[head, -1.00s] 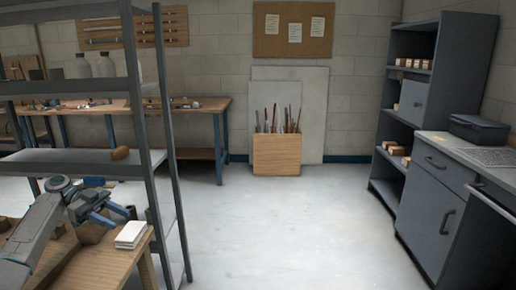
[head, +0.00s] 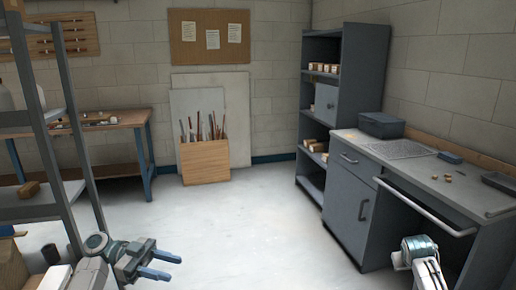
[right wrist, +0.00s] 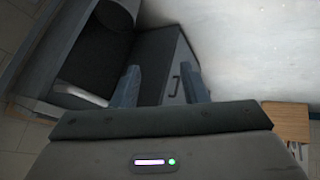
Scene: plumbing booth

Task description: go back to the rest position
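My left gripper (head: 172,268) shows at the lower left of the head view. Its two blue-grey fingers are apart with nothing between them, pointing right over the floor. My right gripper (right wrist: 160,82) shows in the right wrist view, its two fingers spread and empty, with the grey cabinet behind them. In the head view only a white and teal part of my right arm shows at the lower right, in front of the desk; its gripper is not seen there.
A grey desk with drawers (head: 345,185) stands at the right, with a handrail (head: 425,208) along its front. A metal shelf rack (head: 62,150) stands close at the left. A wooden box of rods (head: 205,163) stands at the back wall. The middle floor is clear.

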